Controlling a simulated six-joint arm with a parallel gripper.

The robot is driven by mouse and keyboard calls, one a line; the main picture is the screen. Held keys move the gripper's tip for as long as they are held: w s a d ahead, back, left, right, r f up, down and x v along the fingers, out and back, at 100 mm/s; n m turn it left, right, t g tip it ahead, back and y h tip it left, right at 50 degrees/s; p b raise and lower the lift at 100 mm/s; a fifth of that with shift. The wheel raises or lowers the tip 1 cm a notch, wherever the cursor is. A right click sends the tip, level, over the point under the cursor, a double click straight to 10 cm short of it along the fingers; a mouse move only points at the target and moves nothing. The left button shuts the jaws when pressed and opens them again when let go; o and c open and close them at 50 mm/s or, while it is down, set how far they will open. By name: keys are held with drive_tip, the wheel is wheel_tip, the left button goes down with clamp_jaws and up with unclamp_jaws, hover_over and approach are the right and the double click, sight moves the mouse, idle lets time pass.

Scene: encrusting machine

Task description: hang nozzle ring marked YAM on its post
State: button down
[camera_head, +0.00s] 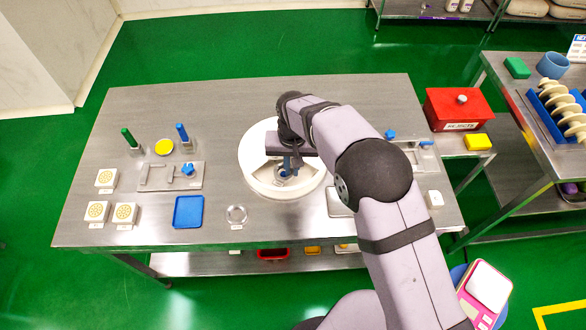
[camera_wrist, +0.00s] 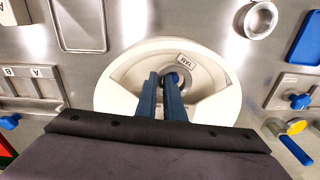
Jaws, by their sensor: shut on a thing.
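A round white dish-like unit (camera_head: 252,178) stands mid-table; it also shows in the wrist view (camera_wrist: 112,98). A small tag reading YAM (camera_wrist: 187,59) is at its centre, beside a grey ring (camera_wrist: 184,72) with blue in its middle. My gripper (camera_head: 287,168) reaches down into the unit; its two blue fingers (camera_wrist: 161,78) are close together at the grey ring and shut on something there. The fingers partly hide the ring and what they hold. A green post (camera_head: 128,138) and a blue post (camera_head: 182,133) stand upright at the back left.
A yellow disc (camera_head: 164,147) lies between the posts. A red box (camera_head: 459,110) stands beyond the right edge. The table's back is clear.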

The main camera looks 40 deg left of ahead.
sight(294, 180)
drive_tip(key=f, duration=0.4)
drive_tip(key=shift+w+d+h, duration=0.15)
drive_tip(key=shift+d+h, duration=0.1)
drive_tip(key=shift+h, duration=0.05)
drive_tip(key=shift+d+r, duration=0.15)
drive_tip(key=shift+r, duration=0.1)
drive_tip(key=c, duration=1.8)
unclamp_jaws()
drive_tip(key=shift+o, duration=0.7)
drive_tip(key=shift+s, duration=0.2)
drive_tip(key=shift+o, duration=0.9)
drive_tip(key=shift+a+r+p, duration=0.35)
drive_tip(key=shift+r+p, duration=0.2)
drive_tip(key=shift+p, duration=0.05)
drive_tip(key=shift+w+r+p, duration=0.15)
drive_tip(key=shift+r+p, duration=2.1)
drive_tip(key=shift+r, duration=1.35)
